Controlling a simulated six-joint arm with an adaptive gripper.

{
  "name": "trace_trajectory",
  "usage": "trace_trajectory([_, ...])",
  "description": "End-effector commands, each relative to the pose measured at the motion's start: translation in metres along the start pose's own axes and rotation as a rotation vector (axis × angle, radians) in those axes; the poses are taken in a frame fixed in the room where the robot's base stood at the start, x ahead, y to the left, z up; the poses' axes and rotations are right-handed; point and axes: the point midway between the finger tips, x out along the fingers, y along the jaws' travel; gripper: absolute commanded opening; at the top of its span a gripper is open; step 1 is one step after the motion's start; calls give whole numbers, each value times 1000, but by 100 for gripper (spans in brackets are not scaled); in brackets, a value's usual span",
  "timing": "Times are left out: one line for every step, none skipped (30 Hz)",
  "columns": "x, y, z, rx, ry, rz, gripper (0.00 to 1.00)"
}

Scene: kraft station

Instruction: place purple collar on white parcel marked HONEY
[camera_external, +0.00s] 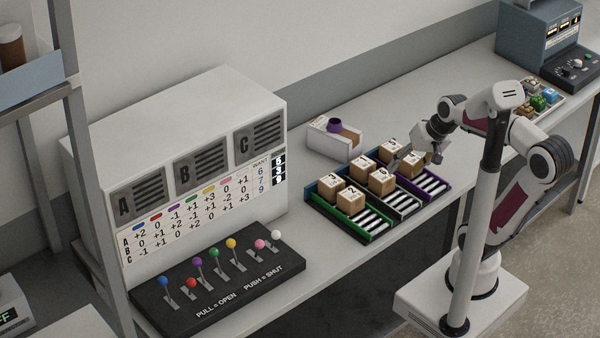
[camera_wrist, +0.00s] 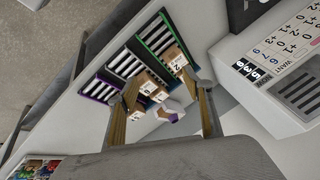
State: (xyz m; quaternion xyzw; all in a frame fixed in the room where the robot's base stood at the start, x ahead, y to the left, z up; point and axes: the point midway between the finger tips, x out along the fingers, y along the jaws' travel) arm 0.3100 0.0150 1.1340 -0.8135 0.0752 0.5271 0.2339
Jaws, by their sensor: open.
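A small purple ring, which looks like the collar (camera_external: 333,125), sits on top of a white box (camera_external: 342,150) behind the roller lanes. A small purple patch (camera_wrist: 173,118) shows between my fingers in the wrist view, partly hidden by boxes. I cannot read HONEY on any parcel. Several brown boxes with white number labels, such as one in the green lane (camera_external: 350,200), stand on the lanes. My gripper (camera_external: 408,158) is above the purple lane, close to a brown box (camera_external: 416,163). In the wrist view my gripper (camera_wrist: 167,112) is open, its fingers wide apart.
A control panel with coloured levers (camera_external: 225,275) and a white cabinet marked A, B, C (camera_external: 180,120) stand at left. A tray of small coloured pieces (camera_external: 541,97) and a blue-grey device (camera_external: 540,40) are at the far right. The bench front edge is close to the lanes.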

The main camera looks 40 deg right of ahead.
Motion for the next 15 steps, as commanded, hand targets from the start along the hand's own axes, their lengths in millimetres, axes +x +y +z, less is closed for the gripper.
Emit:
trace_trajectory([-3,4,9,-59,10,10,50])
trace_trajectory([-4,7,13,-97,17,18,50])
trace_trajectory([-6,12,19,-146,23,29,50])
trace_trajectory([-7,15,24,-182,29,37,50])
trace_trajectory([-8,18,28,-218,34,46,50])
trace_trajectory([-9,22,33,-262,40,56,50])
trace_trajectory([-10,25,36,-295,45,64,50])
trace_trajectory([-10,28,39,-323,48,71,50])
trace_trajectory([-11,32,43,-360,54,80,50])
trace_trajectory([-11,34,45,-384,57,85,50])
trace_trajectory([-12,36,48,-406,60,91,50])
trace_trajectory([-12,38,50,-430,63,98,50])
trace_trajectory([-12,40,51,-445,65,101,50])
trace_trajectory([-12,41,52,-457,67,104,50])
trace_trajectory([-12,42,53,-470,69,108,50])
